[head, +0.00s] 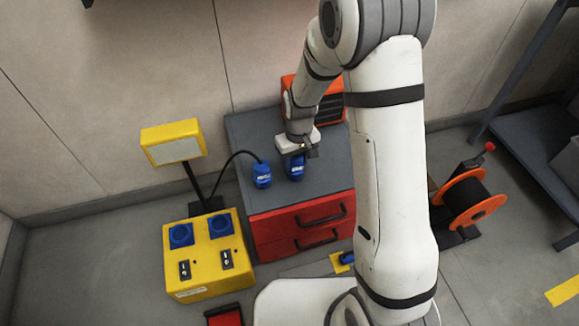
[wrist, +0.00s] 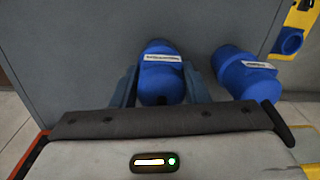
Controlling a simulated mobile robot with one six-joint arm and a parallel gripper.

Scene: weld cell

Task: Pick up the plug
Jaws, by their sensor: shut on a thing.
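A blue plug (head: 296,167) with a white label is between the fingers of my gripper (head: 292,153) over the grey top of the red cabinet (head: 244,140). In the wrist view this plug (wrist: 160,68) sits between both fingers of my gripper (wrist: 160,88), which is shut on it. I cannot tell whether it still touches the cabinet top. A second blue plug (head: 262,175), also labelled, stands to the left on the cabinet top, with a black cable leading to the yellow lamp. It also shows in the wrist view (wrist: 243,72), apart from the right finger.
A yellow lamp (head: 172,142) and a yellow socket box (head: 208,260) with two blue sockets and switches stand left of the cabinet. An orange-framed box (head: 332,105) is at the cabinet's back. An orange cable reel (head: 468,200) and a dark shelf (head: 535,150) are on the right.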

